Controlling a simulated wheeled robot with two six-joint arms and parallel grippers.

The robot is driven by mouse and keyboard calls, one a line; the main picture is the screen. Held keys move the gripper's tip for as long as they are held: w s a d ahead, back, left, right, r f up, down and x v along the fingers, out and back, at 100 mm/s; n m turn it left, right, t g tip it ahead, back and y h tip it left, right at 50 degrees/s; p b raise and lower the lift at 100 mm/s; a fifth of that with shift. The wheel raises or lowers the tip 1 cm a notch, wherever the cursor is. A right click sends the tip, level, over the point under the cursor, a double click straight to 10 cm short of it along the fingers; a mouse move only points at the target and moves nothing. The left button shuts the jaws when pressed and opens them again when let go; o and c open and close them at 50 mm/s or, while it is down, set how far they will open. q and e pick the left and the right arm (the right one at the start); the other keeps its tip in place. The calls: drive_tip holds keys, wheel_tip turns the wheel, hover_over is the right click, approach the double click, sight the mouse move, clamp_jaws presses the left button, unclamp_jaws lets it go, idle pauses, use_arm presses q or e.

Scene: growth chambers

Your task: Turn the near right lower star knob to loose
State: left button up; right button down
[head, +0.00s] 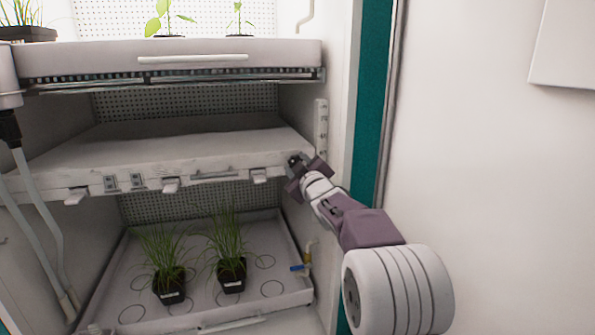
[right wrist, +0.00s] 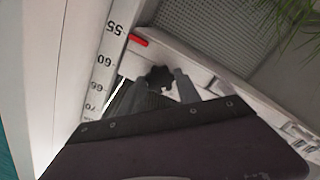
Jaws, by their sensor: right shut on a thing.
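The star knob (right wrist: 160,77) is a dark, lobed knob at the right front corner of the middle shelf (head: 190,150). It shows as a small dark shape in the head view (head: 294,158). My right gripper (head: 299,166) reaches in from the right and is shut on the knob. In the right wrist view its two grey fingers (right wrist: 163,88) stand on either side of the knob. The fingers and gripper body hide part of the knob and its stem. I cannot read the knob's turn setting. My left gripper is not in view.
A height scale (right wrist: 104,65) runs up the chamber wall beside the knob. A red mark (right wrist: 138,40) sits near it. Two potted grass plants (head: 230,265) stand in the lower tray (head: 285,298). An upper shelf (head: 170,60) is overhead. Hoses (head: 35,215) hang at left.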

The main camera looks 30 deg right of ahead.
drive_tip(key=shift+n+b, duration=1.45)
drive_tip(key=shift+n, duration=2.15)
drive_tip(key=c, duration=0.9)
unclamp_jaws()
drive_tip(key=shift+o, duration=0.2)
